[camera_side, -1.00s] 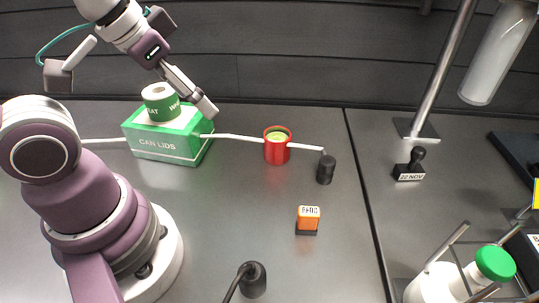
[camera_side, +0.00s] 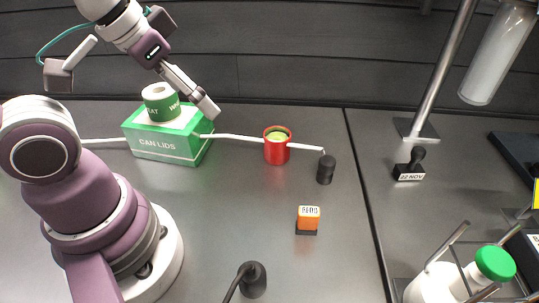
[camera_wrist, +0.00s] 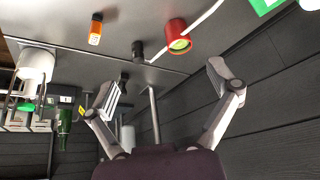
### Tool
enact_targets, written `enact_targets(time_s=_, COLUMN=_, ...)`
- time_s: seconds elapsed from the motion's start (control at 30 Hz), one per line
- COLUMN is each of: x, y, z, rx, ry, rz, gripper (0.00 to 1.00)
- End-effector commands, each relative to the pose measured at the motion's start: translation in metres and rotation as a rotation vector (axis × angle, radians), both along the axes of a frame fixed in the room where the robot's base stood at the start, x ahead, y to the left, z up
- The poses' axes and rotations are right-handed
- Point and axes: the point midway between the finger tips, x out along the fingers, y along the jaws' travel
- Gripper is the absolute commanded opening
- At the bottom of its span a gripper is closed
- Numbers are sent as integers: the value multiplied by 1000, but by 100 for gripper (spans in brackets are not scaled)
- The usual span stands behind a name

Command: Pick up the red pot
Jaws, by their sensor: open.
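The red pot (camera_side: 277,150) stands upright on the dark table, right of the green box, with something yellow-green inside it. In the wrist view the red pot (camera_wrist: 178,36) shows at the top, beyond the fingertips and apart from them. My gripper (camera_side: 207,106) hangs in the air above the table, up and left of the pot, near the green box. In the wrist view my gripper (camera_wrist: 165,83) has its two fingers wide apart with nothing between them.
A green can lids box (camera_side: 165,145) carries a green-and-white roll (camera_side: 160,103). A white cord runs past the pot. A black cylinder (camera_side: 325,169) stands right of the pot; an orange block (camera_side: 308,218) lies nearer the front. A stamp (camera_side: 410,165) stands further right.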

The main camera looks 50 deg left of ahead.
Motion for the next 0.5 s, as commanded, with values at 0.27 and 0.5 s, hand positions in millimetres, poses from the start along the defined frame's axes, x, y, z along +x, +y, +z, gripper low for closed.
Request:
enact_targets(time_s=0.27, x=1, y=0, z=0, rx=2, ry=2, rz=-4, gripper=91)
enact_targets(time_s=0.5, x=55, y=3, z=15, rx=139, ry=135, rz=-332, gripper=91)
